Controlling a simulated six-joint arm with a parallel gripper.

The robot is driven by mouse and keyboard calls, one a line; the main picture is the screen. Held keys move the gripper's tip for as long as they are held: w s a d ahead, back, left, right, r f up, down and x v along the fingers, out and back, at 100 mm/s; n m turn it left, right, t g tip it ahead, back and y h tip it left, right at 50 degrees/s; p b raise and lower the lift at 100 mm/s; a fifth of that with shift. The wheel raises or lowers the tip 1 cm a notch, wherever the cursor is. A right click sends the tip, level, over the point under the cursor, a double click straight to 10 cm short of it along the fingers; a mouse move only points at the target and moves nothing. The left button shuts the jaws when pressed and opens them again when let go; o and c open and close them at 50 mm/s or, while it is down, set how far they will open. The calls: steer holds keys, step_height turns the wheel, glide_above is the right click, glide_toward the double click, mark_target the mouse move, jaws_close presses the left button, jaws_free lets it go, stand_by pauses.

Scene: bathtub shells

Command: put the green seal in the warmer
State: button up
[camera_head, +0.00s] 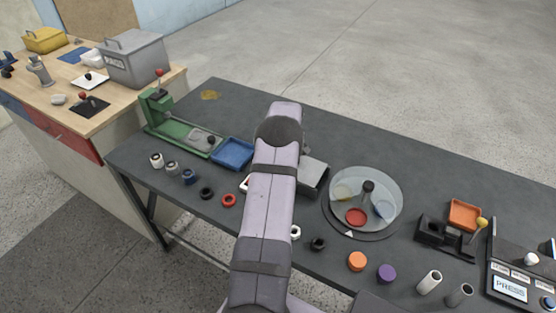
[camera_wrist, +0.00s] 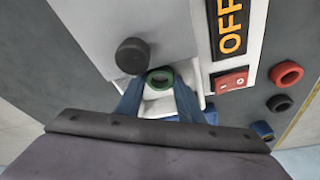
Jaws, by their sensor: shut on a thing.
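The green seal (camera_wrist: 160,78) is a small ring in the wrist view. It sits between the blue fingers of my gripper (camera_wrist: 158,92), which is shut on it. A white, open-fronted part lies just behind and below the seal; I cannot tell whether they touch. The warmer appears to be the light grey box (camera_wrist: 95,30) with a round dark knob (camera_wrist: 132,56), a display reading OFF (camera_wrist: 231,28) and a red switch (camera_wrist: 229,81). In the head view my arm hides the seal, my fingers and most of this box (camera_head: 314,174).
Orange (camera_head: 357,261) and purple (camera_head: 387,274) pieces lie near the front edge.

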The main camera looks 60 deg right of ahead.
steer(key=shift+f, duration=0.2)
steer(key=o, duration=0.8)
steer(key=shift+r, duration=0.1)
steer(key=b+v, duration=0.2)
steer(key=v, duration=1)
steer(key=shift+r+b, duration=0.1)
steer(key=shift+b, duration=0.3)
